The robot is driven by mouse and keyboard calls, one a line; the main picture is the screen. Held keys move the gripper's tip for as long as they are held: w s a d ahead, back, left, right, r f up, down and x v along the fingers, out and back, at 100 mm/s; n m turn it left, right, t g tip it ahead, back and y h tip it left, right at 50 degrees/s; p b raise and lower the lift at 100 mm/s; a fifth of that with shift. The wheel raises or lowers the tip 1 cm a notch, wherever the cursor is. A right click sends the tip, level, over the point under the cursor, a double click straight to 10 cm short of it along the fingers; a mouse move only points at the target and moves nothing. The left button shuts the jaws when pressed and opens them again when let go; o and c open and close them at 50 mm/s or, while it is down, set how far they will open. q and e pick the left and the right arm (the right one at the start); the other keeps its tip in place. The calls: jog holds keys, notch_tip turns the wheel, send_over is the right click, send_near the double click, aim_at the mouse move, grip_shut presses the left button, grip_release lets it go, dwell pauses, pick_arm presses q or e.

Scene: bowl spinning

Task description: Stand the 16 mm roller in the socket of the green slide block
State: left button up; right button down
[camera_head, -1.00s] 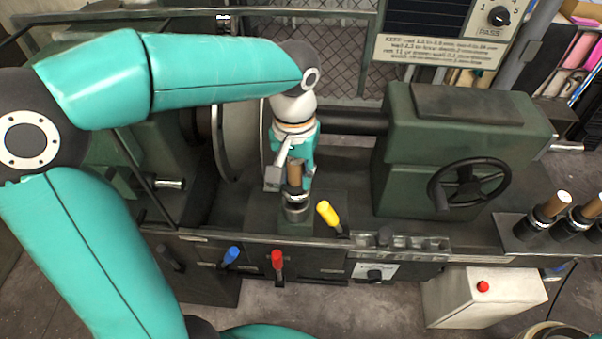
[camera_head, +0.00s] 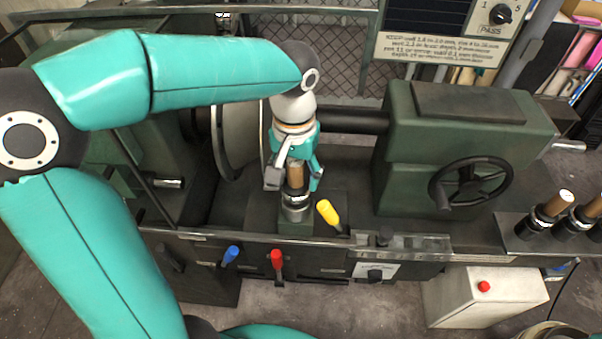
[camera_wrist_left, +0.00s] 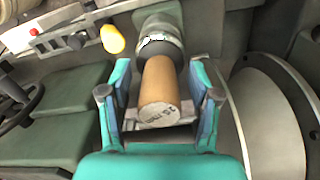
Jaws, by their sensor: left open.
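The roller (camera_head: 295,176) has a tan upper part and a dark lower part with a silver ring. It stands upright, or nearly so, at the socket of the green slide block (camera_head: 296,228), its lower end hidden there. My left gripper (camera_head: 294,182) is open, with one finger on each side of the roller's tan part. The wrist view shows gaps between the fingers (camera_wrist_left: 160,100) and the roller. My right gripper is not in view.
A yellow-handled lever (camera_head: 327,212) stands just right of the block. A large disc (camera_head: 233,140) is close on the left. The green tailstock (camera_head: 420,150) with its handwheel (camera_head: 470,185) is to the right. More rollers (camera_head: 548,212) stand in a rack at far right.

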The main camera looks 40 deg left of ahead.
pick_arm(q)
notch_tip(320, 180, up, 12)
jog(key=shift+f, duration=0.1)
dwell(0.5)
dwell(0.4)
